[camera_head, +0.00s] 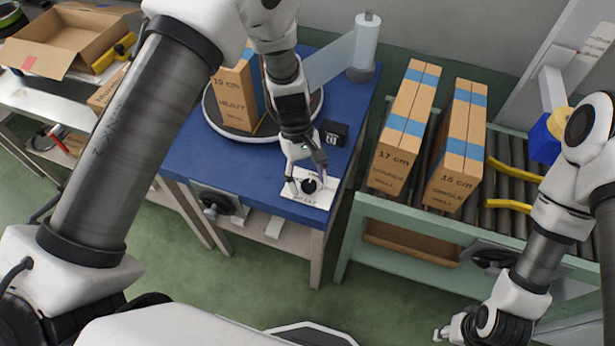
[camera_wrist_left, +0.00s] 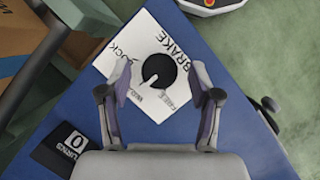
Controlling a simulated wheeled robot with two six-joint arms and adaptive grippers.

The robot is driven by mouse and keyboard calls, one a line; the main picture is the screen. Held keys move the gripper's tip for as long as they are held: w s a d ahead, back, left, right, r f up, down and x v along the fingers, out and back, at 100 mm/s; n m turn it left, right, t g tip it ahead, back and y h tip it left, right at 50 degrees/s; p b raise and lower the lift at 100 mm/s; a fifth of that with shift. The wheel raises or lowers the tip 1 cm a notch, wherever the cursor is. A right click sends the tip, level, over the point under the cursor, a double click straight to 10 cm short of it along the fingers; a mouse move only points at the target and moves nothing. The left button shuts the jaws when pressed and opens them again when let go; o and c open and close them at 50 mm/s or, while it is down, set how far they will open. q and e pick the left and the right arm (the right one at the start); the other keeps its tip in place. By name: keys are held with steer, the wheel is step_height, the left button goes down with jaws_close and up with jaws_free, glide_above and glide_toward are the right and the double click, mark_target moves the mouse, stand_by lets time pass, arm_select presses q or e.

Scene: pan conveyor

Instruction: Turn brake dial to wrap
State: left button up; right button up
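The brake dial (camera_head: 309,186) is a round black knob on a white label plate (camera_head: 322,199) at the blue table's front right corner. In the left wrist view the dial (camera_wrist_left: 158,71) has a white pointer directed to the lower left, near the small lettering; the exact mark is hard to tell. The plate (camera_wrist_left: 135,50) reads BRAKE. My left gripper (camera_head: 305,176) is over the dial, with fingers apart. In the left wrist view the left gripper (camera_wrist_left: 160,94) shows its fingers on either side of the knob, with gaps. My right gripper (camera_head: 449,329) is low at the right, small and unclear.
A small black counter (camera_head: 334,133) sits behind the plate. A tall carton (camera_head: 236,95) stands on the turntable (camera_head: 215,122) beside a film roll (camera_head: 366,42). Two cartons (camera_head: 400,135) (camera_head: 460,150) stand on the roller conveyor. A crank (camera_head: 212,208) is on the table's front.

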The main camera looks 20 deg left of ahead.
arm_select(q)
steer(key=shift+r, duration=0.1)
steer(key=v, duration=1.2)
